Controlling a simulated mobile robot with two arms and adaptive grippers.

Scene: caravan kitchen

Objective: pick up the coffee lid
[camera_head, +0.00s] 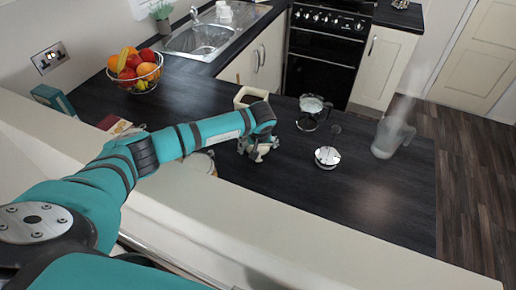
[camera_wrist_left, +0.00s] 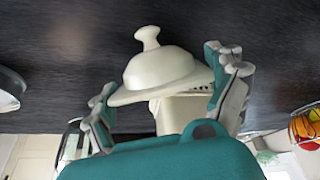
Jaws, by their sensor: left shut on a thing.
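The coffee lid (camera_wrist_left: 160,70), as I take it, is a cream dome with a wide rim and a round knob, in the left wrist view. A cream block (camera_wrist_left: 185,112) with small dark holes shows between the lid and my palm; I cannot tell whether it is part of the lid. My left gripper (camera_wrist_left: 165,90) is shut on the lid, one finger on each side of it. In the head view my left gripper (camera_head: 258,152) is low over the dark counter, and the lid is hard to make out there. My right gripper is not seen.
On the counter (camera_head: 350,200) stand a glass pot (camera_head: 313,112), a shiny round item (camera_head: 327,157) and a clear jug (camera_head: 391,138) to the right. A cream square-framed item (camera_head: 250,95) is behind my wrist. A fruit bowl (camera_head: 136,80) is at left. The counter's front right is clear.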

